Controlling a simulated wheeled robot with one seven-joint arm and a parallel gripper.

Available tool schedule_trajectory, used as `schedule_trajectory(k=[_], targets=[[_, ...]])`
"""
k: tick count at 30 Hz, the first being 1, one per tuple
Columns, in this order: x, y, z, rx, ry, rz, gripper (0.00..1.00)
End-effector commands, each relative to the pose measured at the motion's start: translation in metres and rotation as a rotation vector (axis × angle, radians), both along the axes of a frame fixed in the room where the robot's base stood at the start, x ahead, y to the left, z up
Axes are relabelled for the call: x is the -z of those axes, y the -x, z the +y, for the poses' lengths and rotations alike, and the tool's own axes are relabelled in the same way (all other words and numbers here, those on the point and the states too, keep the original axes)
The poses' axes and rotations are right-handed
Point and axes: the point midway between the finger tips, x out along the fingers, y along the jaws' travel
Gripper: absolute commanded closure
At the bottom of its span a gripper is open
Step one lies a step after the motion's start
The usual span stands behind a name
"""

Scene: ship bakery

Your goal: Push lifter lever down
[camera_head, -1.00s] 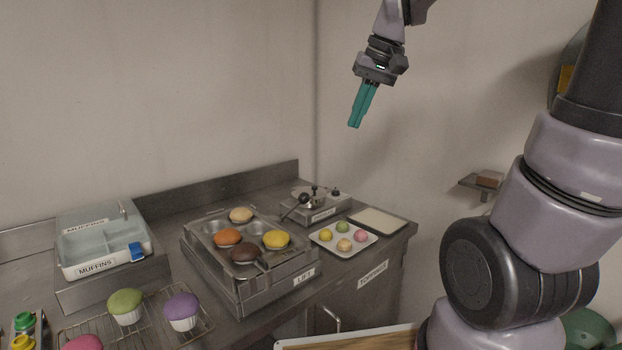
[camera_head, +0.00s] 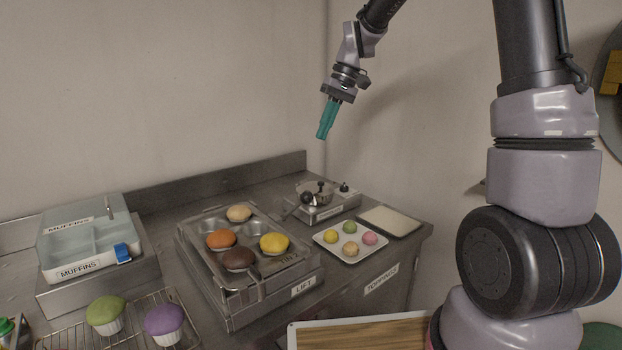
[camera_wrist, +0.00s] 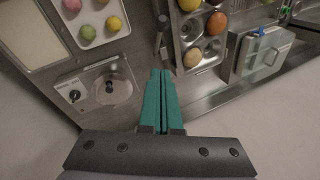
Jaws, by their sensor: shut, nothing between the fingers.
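The lifter (camera_head: 240,305) is a metal stand labelled LIFT on the counter. It bears a muffin tin (camera_head: 262,291) with several coloured muffins. The lever also shows in the wrist view (camera_wrist: 162,22), beside the tin and just beyond my fingertips in the picture. My gripper (camera_head: 321,137) has teal fingers, shut and empty, pointing down. It hangs in the air well above the counter, apart from the lever. In the wrist view the fingers (camera_wrist: 161,72) lie together.
A toppings plate (camera_head: 320,238) and a pale board (camera_head: 390,221) lie to the right. A muffin box (camera_head: 90,262) and a wire rack (camera_head: 65,340) are at left. The wall is close behind.

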Motion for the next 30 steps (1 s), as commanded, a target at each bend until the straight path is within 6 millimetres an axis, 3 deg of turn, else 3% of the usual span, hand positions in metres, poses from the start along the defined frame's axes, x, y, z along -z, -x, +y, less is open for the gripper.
schedule_trajectory(k=[8,22,30], targets=[[0.009,0.001,0.003,-0.001,0.0,0.003,1.0],[0.096,0.005,0.037,-0.002,0.001,0.004,1.0],[0.118,0.029,0.038,0.0,0.001,0.001,1.0]])
